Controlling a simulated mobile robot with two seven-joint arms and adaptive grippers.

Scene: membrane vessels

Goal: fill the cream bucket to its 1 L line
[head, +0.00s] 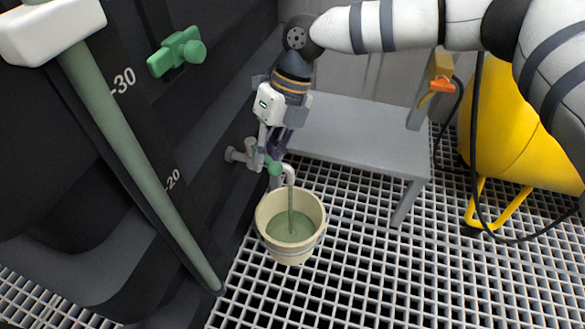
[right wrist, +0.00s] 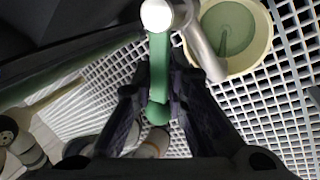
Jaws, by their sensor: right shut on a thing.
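The cream bucket (head: 291,249) stands upright on the floor grating under a grey tap spout (head: 289,172). A green stream (head: 291,202) runs from the spout into it, and green liquid (head: 288,226) covers its bottom part. The bucket (right wrist: 262,62) also shows at the upper right of the right wrist view. My right gripper (head: 270,150) is at the tap, shut on its green handle (right wrist: 158,75). In the right wrist view the handle lies between the dark fingers. I cannot read the 1 L line inside the bucket. My left gripper is out of view.
A dark tank (head: 210,120) with a green sight tube (head: 125,155) and marks at 20 and 30 fills the left. A grey bench (head: 355,135) stands behind the bucket. A yellow vessel (head: 520,130) with a hanging black cable stands at right. Grating right of the bucket is clear.

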